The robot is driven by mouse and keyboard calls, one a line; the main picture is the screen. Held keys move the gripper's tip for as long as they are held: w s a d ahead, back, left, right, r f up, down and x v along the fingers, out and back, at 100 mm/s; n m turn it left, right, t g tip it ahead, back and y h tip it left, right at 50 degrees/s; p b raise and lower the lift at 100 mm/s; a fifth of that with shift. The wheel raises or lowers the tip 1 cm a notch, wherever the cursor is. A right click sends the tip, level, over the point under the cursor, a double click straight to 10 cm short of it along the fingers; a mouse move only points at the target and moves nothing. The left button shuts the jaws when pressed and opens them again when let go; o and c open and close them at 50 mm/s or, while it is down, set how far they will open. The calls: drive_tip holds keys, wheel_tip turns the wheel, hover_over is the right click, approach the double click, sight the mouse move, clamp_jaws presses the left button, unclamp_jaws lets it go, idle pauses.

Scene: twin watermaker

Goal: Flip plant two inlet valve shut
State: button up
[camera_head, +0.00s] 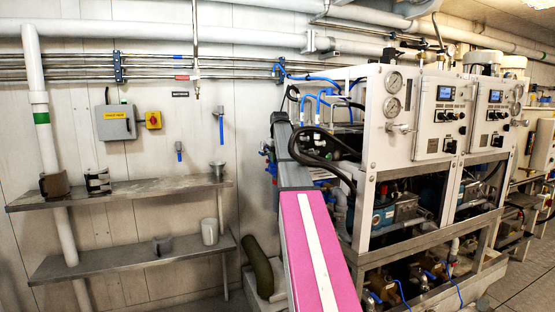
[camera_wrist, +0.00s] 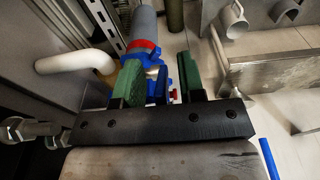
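In the wrist view, my gripper (camera_wrist: 160,84) is open, with one green finger on each side of a gap. A blue valve (camera_wrist: 158,66) with a red band sits on a grey pipe (camera_wrist: 144,24) and shows behind and between the fingers. The left finger overlaps the valve and the right finger is just right of it. I cannot tell whether either touches it. The valve's lever position is not clear, and no label shows it as plant two's inlet. In the head view, blue fittings (camera_head: 267,158) show beside my arm, which hides my gripper.
The white watermaker frame (camera_head: 370,120) with two control panels stands right of my arm. A white pipe (camera_wrist: 75,60) lies left of the fingers. Metal shelves (camera_head: 120,192) line the wall at left.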

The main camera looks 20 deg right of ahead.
drive_tip(key=shift+r, duration=0.1)
wheel_tip(320, 180, up, 11)
drive_tip(key=s, duration=0.1)
drive_tip(key=shift+s+f, duration=0.2)
idle(0.5)
